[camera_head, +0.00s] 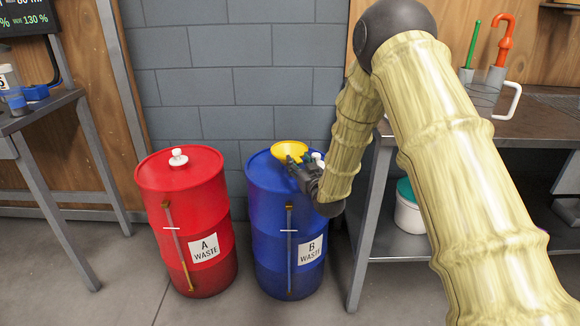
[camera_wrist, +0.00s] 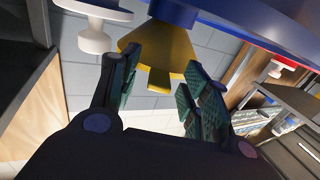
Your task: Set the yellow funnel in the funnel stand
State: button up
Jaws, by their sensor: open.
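The yellow funnel (camera_head: 288,149) sits at the top of the blue drum B (camera_head: 262,205), its wide mouth facing up. My gripper (camera_head: 303,168) is at the right edge of the funnel, low over the drum top. In the wrist view, which looks upside down, the funnel (camera_wrist: 160,48) lies between and just beyond the open fingers (camera_wrist: 160,92) with their green pads. Nothing is clearly held, and I cannot tell whether the pads touch it. I cannot make out the funnel stand for sure; the right bench is partly hidden by my arm.
A red drum A (camera_head: 186,215) with a white cap (camera_head: 178,157) stands to the left. Another white cap (camera_wrist: 94,40) is close to my gripper on the blue drum. A workbench (camera_head: 545,128) with a green rod (camera_head: 472,45) and an orange hooked handle (camera_head: 502,38) is at right.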

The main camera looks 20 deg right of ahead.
jog(key=shift+w, duration=0.7)
grip_shut()
jog(key=shift+r, duration=0.1)
